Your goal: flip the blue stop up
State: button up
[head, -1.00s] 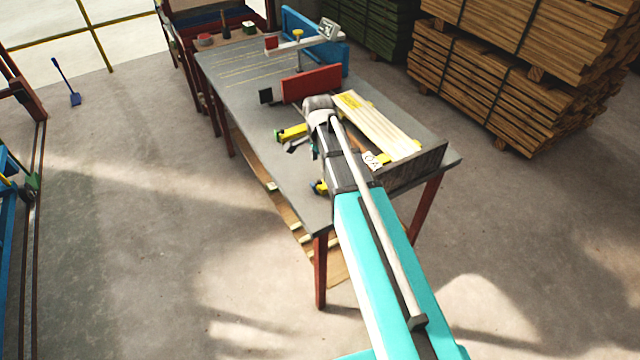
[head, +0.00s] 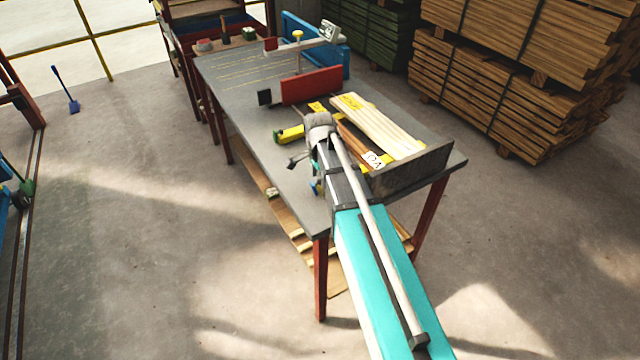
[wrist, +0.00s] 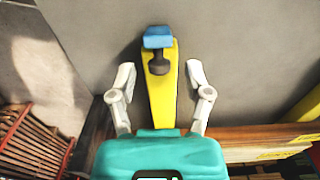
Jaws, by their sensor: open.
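The blue stop (wrist: 157,38) is a small blue block at the far end of a yellow bar (wrist: 163,105), with a dark round knob just below it in the wrist view. In the head view a small blue piece (head: 315,187), probably this stop, shows at the table's near left edge, partly hidden by my arm. My gripper (wrist: 160,70) is open, one pale finger on each side of the yellow bar. The blue block lies beyond the fingertips. I see no clear contact. In the head view my gripper (head: 298,161) is over the table's left side and small.
The grey table (head: 235,95) carries light planks (head: 375,125), a red block (head: 311,85) and a yellow tool (head: 290,133). A dark upright plate (head: 412,172) stands at its near right end. Stacked timber (head: 490,110) stands at right. The floor at left is largely clear.

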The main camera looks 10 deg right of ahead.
jog(key=shift+f, duration=0.5)
grip_shut()
